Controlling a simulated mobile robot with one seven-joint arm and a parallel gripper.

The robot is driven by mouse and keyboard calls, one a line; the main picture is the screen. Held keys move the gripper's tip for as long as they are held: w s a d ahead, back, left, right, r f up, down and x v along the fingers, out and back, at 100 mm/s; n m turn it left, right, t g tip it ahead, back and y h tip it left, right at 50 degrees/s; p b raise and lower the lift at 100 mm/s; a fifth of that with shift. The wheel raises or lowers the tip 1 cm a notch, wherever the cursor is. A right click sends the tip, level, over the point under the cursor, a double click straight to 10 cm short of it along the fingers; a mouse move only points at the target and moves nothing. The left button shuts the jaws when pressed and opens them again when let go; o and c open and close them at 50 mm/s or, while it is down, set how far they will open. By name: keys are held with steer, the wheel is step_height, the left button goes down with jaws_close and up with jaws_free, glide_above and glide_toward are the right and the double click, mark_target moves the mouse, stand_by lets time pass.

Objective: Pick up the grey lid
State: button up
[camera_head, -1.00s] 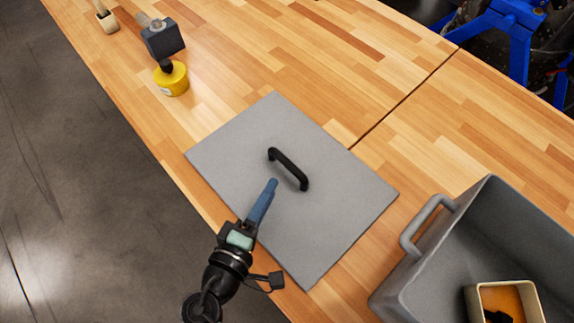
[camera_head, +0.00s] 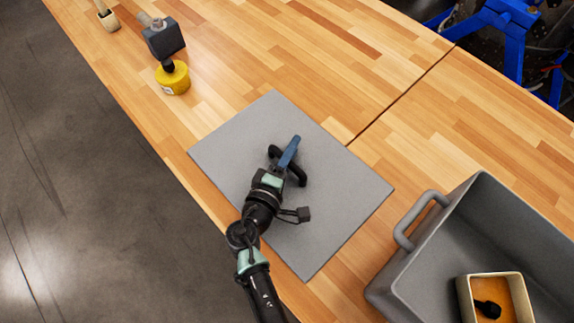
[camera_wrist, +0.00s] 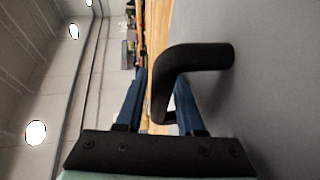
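The grey lid (camera_head: 335,195) is a flat square plate lying on the wooden bench, with a black bar handle (camera_head: 299,177) on top. In the wrist view the lid's surface (camera_wrist: 275,90) fills the right side. My gripper (camera_head: 289,152) is over the lid at the handle and hides its middle. In the wrist view my gripper (camera_wrist: 160,84) has its two blue fingers apart, one on either side of the handle (camera_wrist: 195,57). The fingers look open, with a gap beside the handle bar.
A grey bin (camera_head: 430,255) with a side handle stands to the right, holding a small beige box (camera_head: 463,296). A yellow round object (camera_head: 172,80) and a dark block-shaped tool (camera_head: 163,40) stand at upper left. The wooden bench (camera_head: 290,55) is clear beyond the lid.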

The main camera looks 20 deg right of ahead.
steer(key=shift+w+d, duration=0.1)
steer(key=shift+d, duration=0.05)
jaws_close()
stand_by(1.4)
